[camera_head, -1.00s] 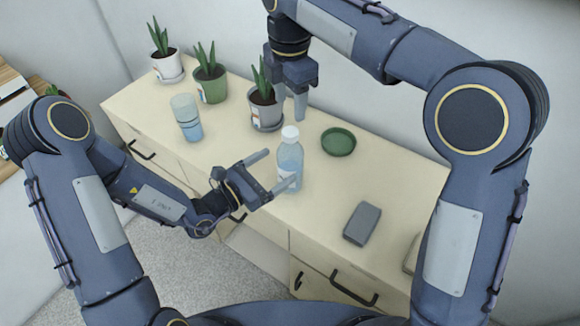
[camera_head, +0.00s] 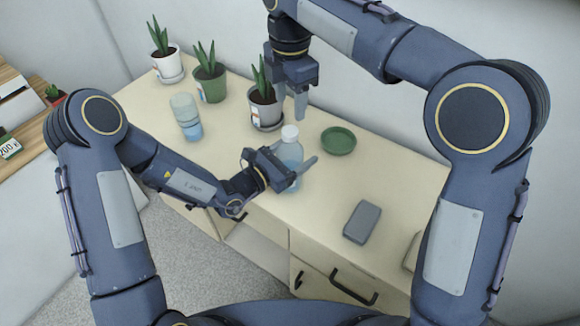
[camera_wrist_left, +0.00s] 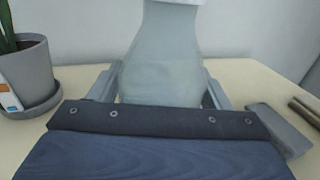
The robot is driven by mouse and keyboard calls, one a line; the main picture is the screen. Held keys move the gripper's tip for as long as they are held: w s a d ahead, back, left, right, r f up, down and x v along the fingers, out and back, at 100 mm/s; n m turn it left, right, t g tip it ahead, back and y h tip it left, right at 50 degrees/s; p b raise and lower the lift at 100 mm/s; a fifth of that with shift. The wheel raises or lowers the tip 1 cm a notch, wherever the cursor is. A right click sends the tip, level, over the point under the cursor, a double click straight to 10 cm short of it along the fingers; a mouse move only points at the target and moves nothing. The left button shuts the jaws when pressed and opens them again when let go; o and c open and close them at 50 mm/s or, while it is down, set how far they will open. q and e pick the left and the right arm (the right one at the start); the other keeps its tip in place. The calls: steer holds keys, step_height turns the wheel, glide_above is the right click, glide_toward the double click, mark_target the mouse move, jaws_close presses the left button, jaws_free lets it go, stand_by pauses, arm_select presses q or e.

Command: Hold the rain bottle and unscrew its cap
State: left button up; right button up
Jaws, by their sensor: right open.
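The rain bottle (camera_head: 291,152), clear pale blue with a white cap (camera_head: 290,133), stands upright on the cabinet top. My left gripper (camera_head: 298,172) is at the bottle from the front left, with its fingers on either side of the body. In the left wrist view the bottle (camera_wrist_left: 165,60) fills the middle between the fingers; whether they press on it cannot be told. The bottle's lower part is hidden by my gripper. My right gripper (camera_head: 290,104) is open and empty, pointing down above and behind the cap, apart from it.
A pale blue tumbler (camera_head: 186,112) stands at the left. Several potted plants line the back, the nearest in a grey pot (camera_head: 264,110). A green dish (camera_head: 338,141) lies right of the bottle, and a grey box (camera_head: 362,221) lies farther right.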

mark_target(290, 131)
arm_select(q)
steer(key=c, duration=1.4)
jaws_close()
arm_select(e)
steer(key=m, duration=1.1)
steer(key=shift+m, duration=0.4)
steer(key=m, duration=0.5)
steer(key=shift+f, duration=0.1)
steer(key=m, duration=3.2)
steer(key=shift+f+m, duration=0.1)
steer(key=shift+m, duration=0.3)
step_height(290, 131, down, 8)
steer(key=shift+r, duration=0.2)
